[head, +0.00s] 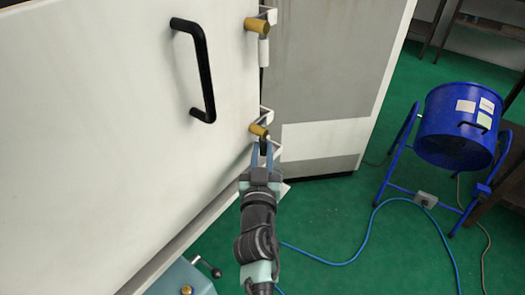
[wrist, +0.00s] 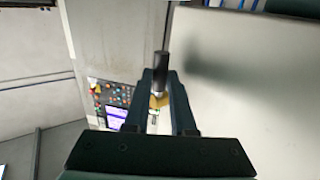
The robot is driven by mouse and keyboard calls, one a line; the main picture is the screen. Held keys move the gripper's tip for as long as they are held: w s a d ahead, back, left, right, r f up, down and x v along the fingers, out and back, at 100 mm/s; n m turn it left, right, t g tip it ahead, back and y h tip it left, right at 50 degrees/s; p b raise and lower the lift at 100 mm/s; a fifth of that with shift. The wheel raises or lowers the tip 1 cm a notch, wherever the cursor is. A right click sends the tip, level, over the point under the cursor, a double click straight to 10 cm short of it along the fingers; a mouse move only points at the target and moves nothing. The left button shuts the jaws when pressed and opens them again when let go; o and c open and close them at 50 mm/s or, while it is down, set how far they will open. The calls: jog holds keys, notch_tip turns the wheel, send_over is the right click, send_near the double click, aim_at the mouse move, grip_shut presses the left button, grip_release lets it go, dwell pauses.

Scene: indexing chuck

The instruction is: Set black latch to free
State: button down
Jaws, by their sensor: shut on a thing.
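The black latch (head: 263,148) is at the lower edge of a white door panel, just below a brass-coloured pivot (head: 259,130). My gripper (head: 262,158) reaches up to it from below, and its fingers are shut on the latch's black handle. In the wrist view the dark handle (wrist: 161,64) stands between the fingertips (wrist: 161,82) and sticks out past them. A bit of brass shows beside the right finger.
A second latch with a brass pivot (head: 257,25) and pale handle (head: 263,52) sits higher on the same edge. A black door handle (head: 198,70) is to the left. A blue drum (head: 455,128) and a blue hose (head: 355,250) are at right on the green floor.

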jog(key=shift+f+b, duration=0.3)
jog(key=shift+b, duration=0.5)
jog(key=b, duration=0.2)
jog(key=shift+w+f+n+t+b, duration=0.2)
jog(key=shift+n+t+b, duration=0.1)
jog(key=shift+t+b, duration=0.1)
jog(key=b, duration=0.2)
jog(key=t+b, duration=0.1)
jog(key=b, duration=0.2)
jog(key=shift+w+d+f+n, duration=0.15)
jog(key=shift+d+f+n, duration=0.1)
jog(key=shift+n, duration=0.15)
jog(key=w+n+t+y+b, duration=0.1)
jog(key=n+t+y+b, duration=0.1)
jog(key=b, duration=0.6)
jog(key=d+r+n+t+y+b, duration=0.1)
jog(key=n+t+y+b, duration=0.1)
jog(key=n+b, duration=0.3)
jog(key=w+d+n+t+y+b, duration=0.1)
jog(key=n+t+y+b, duration=0.1)
jog(key=b, duration=1)
jog(key=shift+w+r+n+y+b, duration=0.15)
jog(key=shift+w+n+y, duration=0.05)
jog(key=shift+n+y, duration=0.3)
jog(key=shift+w+r+n+y+b, duration=0.15)
jog(key=shift+n+y, duration=0.25)
jog(key=shift+y, duration=0.1)
jog(key=shift+r+y, duration=0.1)
jog(key=shift+y, duration=0.2)
